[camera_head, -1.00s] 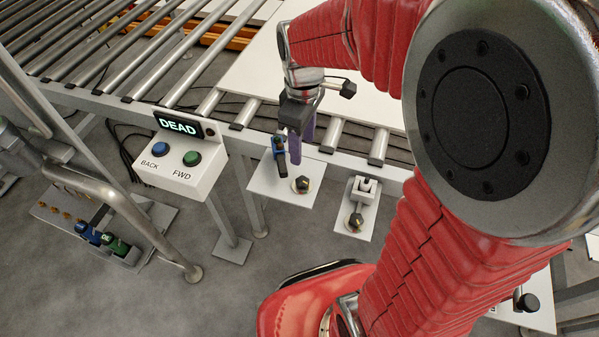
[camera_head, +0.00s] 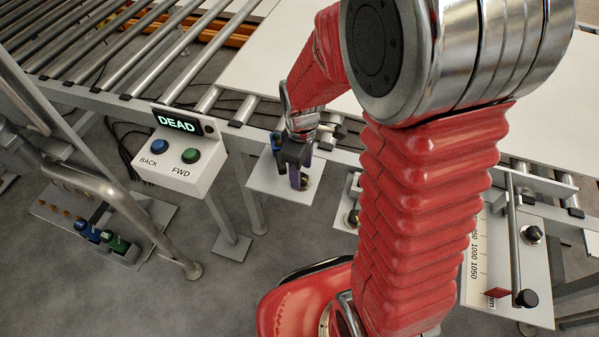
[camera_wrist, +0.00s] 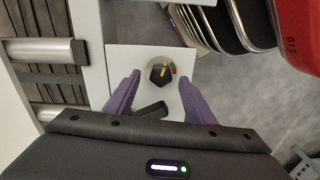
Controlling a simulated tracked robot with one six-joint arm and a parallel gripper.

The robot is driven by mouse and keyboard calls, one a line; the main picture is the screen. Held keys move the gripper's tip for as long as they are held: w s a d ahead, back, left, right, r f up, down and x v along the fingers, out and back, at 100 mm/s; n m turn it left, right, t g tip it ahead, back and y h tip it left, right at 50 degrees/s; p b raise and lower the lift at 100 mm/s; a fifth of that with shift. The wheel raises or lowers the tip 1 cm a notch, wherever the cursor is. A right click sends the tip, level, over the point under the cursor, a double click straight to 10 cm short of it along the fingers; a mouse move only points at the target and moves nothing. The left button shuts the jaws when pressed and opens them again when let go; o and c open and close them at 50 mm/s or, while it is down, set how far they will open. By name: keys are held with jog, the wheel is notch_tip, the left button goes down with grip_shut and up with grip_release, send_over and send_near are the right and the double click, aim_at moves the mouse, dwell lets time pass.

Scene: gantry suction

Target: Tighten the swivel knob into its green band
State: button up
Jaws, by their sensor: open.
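A black knob (camera_wrist: 162,76) with a yellow pointer mark sits on a white plate (camera_wrist: 128,60) in the wrist view. In the head view my gripper (camera_head: 298,184) is over the plate (camera_head: 262,184) and partly hides the knob (camera_head: 305,181). A black handle (camera_wrist: 150,111) lies between the fingers, nearer the palm.
A second plate with another knob (camera_head: 352,218) is just right, partly behind my arm. A control box (camera_head: 181,160) reading DEAD is left. Rollers (camera_head: 130,50) and a white panel (camera_head: 270,70) lie behind.

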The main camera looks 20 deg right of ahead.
jog(key=shift+f, duration=0.8)
jog(key=shift+c, duration=0.2)
jog(key=c, duration=1)
jog(key=shift+w+d+r+m, duration=0.1)
jog(key=shift+m, duration=2.4)
jog(key=o, duration=1)
jog(key=shift+o, duration=0.2)
